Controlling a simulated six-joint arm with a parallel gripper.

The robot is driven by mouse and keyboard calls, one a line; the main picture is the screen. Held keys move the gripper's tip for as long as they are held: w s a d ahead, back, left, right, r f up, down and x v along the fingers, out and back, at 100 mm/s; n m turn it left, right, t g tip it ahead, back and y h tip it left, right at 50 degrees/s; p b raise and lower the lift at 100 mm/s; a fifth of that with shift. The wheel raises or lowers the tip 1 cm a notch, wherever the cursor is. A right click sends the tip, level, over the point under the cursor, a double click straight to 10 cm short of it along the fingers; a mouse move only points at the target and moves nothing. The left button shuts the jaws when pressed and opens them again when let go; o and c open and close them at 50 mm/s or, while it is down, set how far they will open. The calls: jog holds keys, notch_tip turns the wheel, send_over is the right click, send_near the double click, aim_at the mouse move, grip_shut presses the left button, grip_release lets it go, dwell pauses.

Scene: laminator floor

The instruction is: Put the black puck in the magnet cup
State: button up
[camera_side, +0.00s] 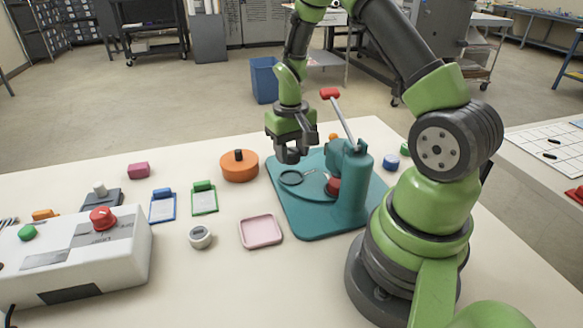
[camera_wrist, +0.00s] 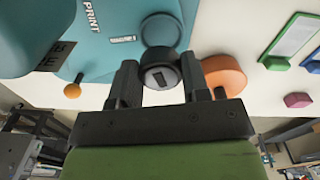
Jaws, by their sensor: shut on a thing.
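My gripper (camera_side: 291,150) is above the left part of the teal press base and points down. It is shut on the black puck, a dark round piece with a light face and a dark slot. The puck (camera_wrist: 159,77) shows between the fingertips in the wrist view, where my gripper (camera_wrist: 158,85) is also seen. In the side view the dark fingers mostly hide the puck.
The teal press column (camera_side: 357,190) and red-tipped lever (camera_side: 330,93) stand right of my gripper. An orange round pot (camera_side: 239,168) stands close on the left. A pink tray (camera_side: 261,232), a small round timer (camera_side: 200,237) and a control box (camera_side: 80,250) are nearer the front.

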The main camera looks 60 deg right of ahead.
aim_at(292, 179)
jog(key=shift+f, duration=2.4)
jog(key=shift+f, duration=0.1)
